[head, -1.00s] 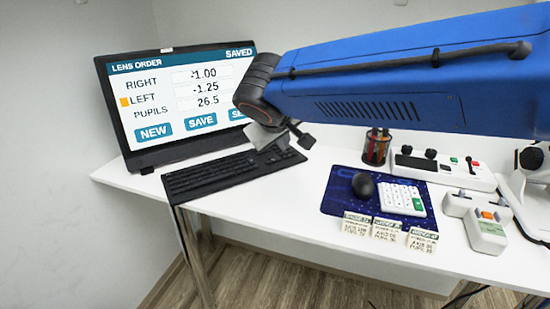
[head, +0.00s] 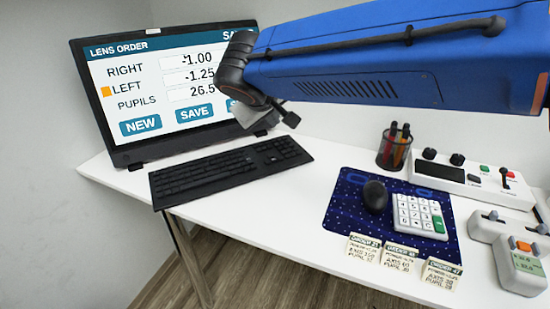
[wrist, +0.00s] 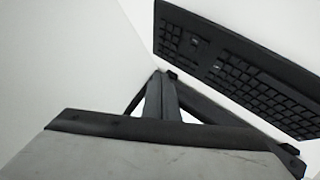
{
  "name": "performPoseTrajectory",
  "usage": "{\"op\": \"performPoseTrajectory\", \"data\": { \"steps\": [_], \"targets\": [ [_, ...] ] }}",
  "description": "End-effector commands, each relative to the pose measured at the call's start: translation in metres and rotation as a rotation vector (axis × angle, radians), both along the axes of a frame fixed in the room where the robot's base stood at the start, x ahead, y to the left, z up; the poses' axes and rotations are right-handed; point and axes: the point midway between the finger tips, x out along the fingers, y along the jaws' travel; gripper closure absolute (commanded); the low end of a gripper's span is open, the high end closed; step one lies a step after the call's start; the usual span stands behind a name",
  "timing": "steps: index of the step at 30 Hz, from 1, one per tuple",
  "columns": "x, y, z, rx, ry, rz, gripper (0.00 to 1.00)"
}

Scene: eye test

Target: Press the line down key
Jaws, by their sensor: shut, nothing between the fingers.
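A black keyboard (head: 228,172) lies on the white desk in front of the monitor (head: 165,85); it also shows at the upper right of the wrist view (wrist: 240,70). No key marked line down can be read. The screen reads LENS ORDER, with RIGHT -1.00, LEFT -1.25 and PUPILS 26.5, and an orange marker is beside LEFT. My gripper (head: 290,119) is shut and empty, apart from the keyboard, above its right end in the head view. In the wrist view my gripper (wrist: 168,78) points toward the keyboard's near edge. My arm hides the screen's right part.
A white keypad (head: 418,214) with a green key and a black mouse (head: 375,196) rest on a blue mat (head: 340,212). Three order cards (head: 402,258) stand at its front. A pen cup (head: 394,152), control panel (head: 470,180) and grey-green device (head: 521,266) are right.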

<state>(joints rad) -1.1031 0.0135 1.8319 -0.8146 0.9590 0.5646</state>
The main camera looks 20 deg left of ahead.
Motion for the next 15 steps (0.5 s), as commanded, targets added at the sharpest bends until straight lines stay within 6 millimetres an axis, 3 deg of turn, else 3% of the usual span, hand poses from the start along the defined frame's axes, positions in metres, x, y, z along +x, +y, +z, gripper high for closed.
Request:
{"op": "performPoseTrajectory", "data": {
  "steps": [8,15],
  "targets": [
    [0.0,0.0,-0.013,-0.003,0.001,0.0,1.0],
    [0.0,0.0,-0.041,-0.002,0.001,0.0,1.0]
  ]
}}
